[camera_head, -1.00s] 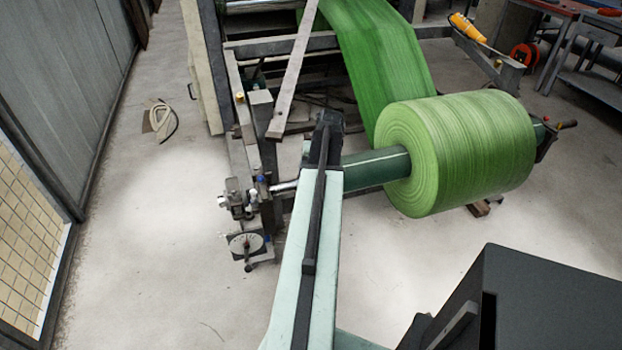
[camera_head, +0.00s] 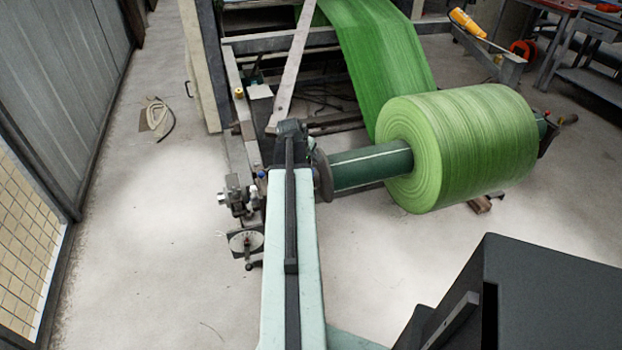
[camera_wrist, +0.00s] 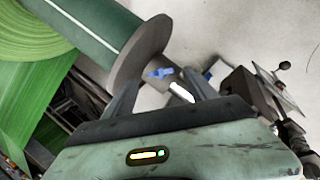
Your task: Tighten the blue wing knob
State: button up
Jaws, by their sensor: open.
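The blue wing knob (camera_wrist: 160,73) shows in the wrist view, just beyond the gap between my fingertips, near a grey disc (camera_wrist: 142,52) on the roll's shaft. My gripper (camera_wrist: 165,86) is open, with one finger on each side of the gap and nothing held. A second small blue part (camera_wrist: 207,75) shows by the right fingertip. In the head view a blue spot (camera_head: 261,174) shows at the left edge of my arm; I cannot tell which blue part it is. My arm hides the fingers there.
The green roll (camera_head: 462,145) sits on a dark green shaft (camera_head: 368,167) right of my arm. A bracket with a dial (camera_head: 245,241) stands close on the left. Machine frame bars (camera_head: 284,75) rise behind.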

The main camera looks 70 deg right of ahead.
jog(key=b+x, duration=0.3)
jog(key=x, duration=0.2)
jog(key=shift+f+b, duration=0.25)
jog(key=shift+b, duration=0.1)
jog(key=shift+r, duration=0.1)
jog(key=c, duration=1.4)
jog(key=shift+r+p, duration=0.1)
jog(key=shift+p, duration=0.2)
